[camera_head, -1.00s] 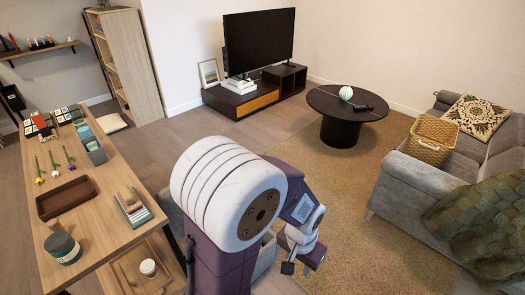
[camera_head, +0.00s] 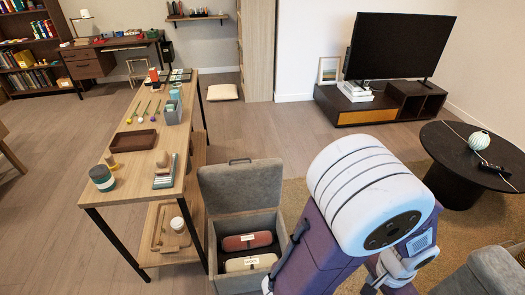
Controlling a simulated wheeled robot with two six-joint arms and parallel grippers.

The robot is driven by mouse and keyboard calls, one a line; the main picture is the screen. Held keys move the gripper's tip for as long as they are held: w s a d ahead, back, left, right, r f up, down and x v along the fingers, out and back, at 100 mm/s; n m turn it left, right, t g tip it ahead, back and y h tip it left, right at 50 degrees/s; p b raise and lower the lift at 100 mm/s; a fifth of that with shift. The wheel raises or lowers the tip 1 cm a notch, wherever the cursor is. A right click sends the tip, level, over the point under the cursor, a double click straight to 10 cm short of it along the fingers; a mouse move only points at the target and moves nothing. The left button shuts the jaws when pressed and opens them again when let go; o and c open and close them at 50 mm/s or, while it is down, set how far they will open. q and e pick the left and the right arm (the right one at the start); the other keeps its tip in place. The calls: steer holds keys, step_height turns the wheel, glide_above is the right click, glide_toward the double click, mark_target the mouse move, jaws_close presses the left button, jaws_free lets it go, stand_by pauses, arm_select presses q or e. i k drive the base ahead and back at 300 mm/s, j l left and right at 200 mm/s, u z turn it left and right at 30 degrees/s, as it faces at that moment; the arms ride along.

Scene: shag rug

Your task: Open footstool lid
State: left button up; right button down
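The grey footstool (camera_head: 222,284) stands beside the wooden table. Its lid (camera_head: 240,185) is raised and stands upright at the back, with a dark handle on its top edge. Inside lie a reddish labelled item (camera_head: 247,241) and a whitish labelled item (camera_head: 250,263). My purple and white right arm stands in front of and to the right of the footstool and hides part of its right side. My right gripper (camera_head: 376,286) is low at the bottom edge, apart from the lid; its fingers are not clear. My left gripper is out of view.
The wooden table (camera_head: 145,185) with a tray, flowers, jar and books stands close left of the footstool. A round black table (camera_head: 455,180) and grey sofa (camera_head: 492,272) are at right. Open floor (camera_head: 295,135) lies behind the footstool.

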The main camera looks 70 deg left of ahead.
mark_target(236, 187)
steer(key=i+j+u, duration=0.2)
steer(key=u, duration=0.25)
steer(key=i+u, duration=0.6)
steer(key=u, duration=0.25)
steer(key=i+u, duration=0.3)
steer(key=u, duration=0.15)
steer(key=i+l+u, duration=0.25)
steer(key=u, duration=0.2)
steer(key=i+l+u, duration=0.2)
steer(key=u, duration=0.25)
steer(key=i+l+u, duration=0.15)
steer(key=l+u, duration=0.3)
steer(key=i+l+u, duration=0.1)
steer(key=u, duration=0.4)
steer(key=i+l+u, duration=0.15)
steer(key=u, duration=0.3)
steer(key=i+l+u, duration=0.2)
steer(key=u, duration=0.3)
steer(key=l+u, duration=0.25)
steer(key=u, duration=0.2)
steer(key=i+l+u, duration=0.1)
steer(key=l+u, duration=0.2)
steer(key=u, duration=0.2)
